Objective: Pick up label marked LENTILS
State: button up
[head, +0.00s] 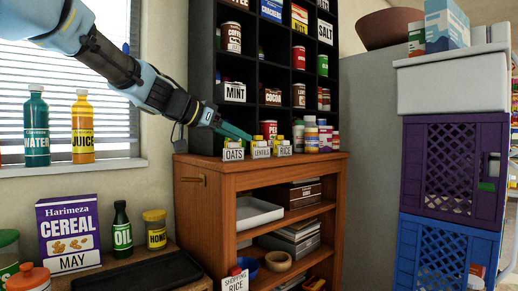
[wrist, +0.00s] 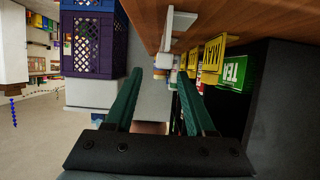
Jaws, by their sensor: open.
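The label marked LENTILS (head: 261,153) is a small white card with a yellow top. It stands on the wooden cabinet top between the OATS label (head: 233,154) and the RICE label (head: 284,150). My gripper (head: 247,137) has teal fingers and hangs just above and left of the LENTILS label in the head view, over the OATS side. In the wrist view my gripper (wrist: 160,78) is open, with nothing clearly held between the fingers. A white piece (wrist: 180,27) shows beyond the fingertips there; I cannot read which label it is.
A dark shelf (head: 247,75) with tins and jars rises behind the labels. Several jars (head: 310,135) stand right of them on the cabinet (head: 210,176). The wrist view shows a yellow card (wrist: 212,56) and a green TEA item (wrist: 235,70) close to the right finger. A purple crate (head: 410,165) stands right.

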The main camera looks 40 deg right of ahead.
aim_at(258, 144)
jog(key=x, duration=0.2)
jog(key=shift+d+p, duration=0.35)
jog(key=shift+d, duration=0.05)
jog(key=p+x, duration=0.1)
jog(key=x, duration=0.1)
jog(key=p+x, duration=0.2)
jog(key=shift+d+r, duration=0.1)
jog(key=shift+d, duration=0.55)
jog(key=shift+c, duration=0.2)
grip_shut()
